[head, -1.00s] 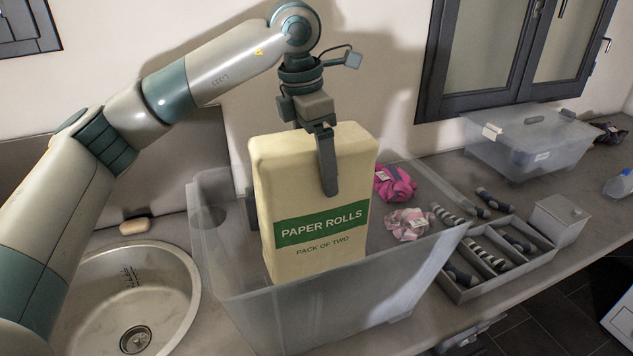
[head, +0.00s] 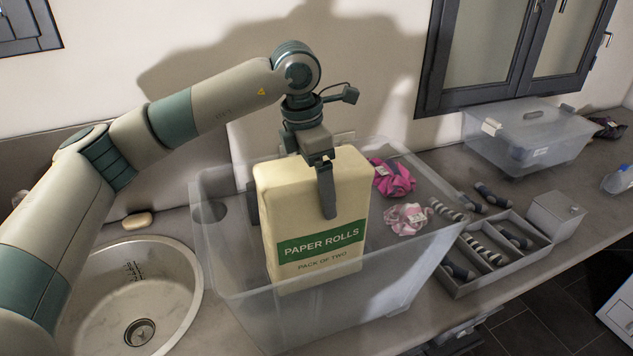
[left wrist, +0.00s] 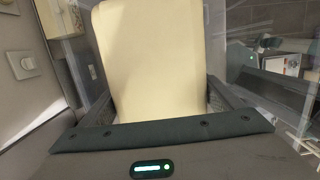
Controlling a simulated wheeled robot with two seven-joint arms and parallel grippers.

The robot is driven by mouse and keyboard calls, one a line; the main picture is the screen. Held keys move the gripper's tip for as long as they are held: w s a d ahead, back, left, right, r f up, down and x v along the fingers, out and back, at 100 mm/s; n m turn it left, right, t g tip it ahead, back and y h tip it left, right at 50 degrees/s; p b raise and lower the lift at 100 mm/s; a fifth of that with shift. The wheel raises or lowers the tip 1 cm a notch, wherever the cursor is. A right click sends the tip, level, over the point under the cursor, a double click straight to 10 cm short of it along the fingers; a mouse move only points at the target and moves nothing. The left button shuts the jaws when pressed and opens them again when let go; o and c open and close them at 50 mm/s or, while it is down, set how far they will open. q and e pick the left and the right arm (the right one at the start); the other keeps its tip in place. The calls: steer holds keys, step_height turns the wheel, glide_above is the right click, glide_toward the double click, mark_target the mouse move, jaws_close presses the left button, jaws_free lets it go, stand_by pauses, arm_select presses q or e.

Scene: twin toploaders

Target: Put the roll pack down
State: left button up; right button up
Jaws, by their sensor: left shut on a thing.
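The roll pack (head: 318,225) is a cream upright block with a green band reading PAPER ROLLS. My left gripper (head: 328,195) is shut on its upper part, one finger showing on the near face. The pack stands upright within the open top of a large translucent bin (head: 225,270), its lower part seen through or behind the near wall. I cannot tell whether its base touches the bin floor. In the left wrist view the pack (left wrist: 155,60) fills the space between the fingers. My right gripper is not in view.
A round steel sink (head: 165,300) lies left of the bin, with soap (head: 137,220) behind it. Pink bundles (head: 392,178) show at the bin's right. A divided tray (head: 470,283) of rolled socks and a lidded clear box (head: 520,150) stand further right.

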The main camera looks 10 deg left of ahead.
arm_select(q)
steer(key=shift+f, duration=0.1)
steer(key=o, duration=1.8)
steer(key=shift+c, duration=0.2)
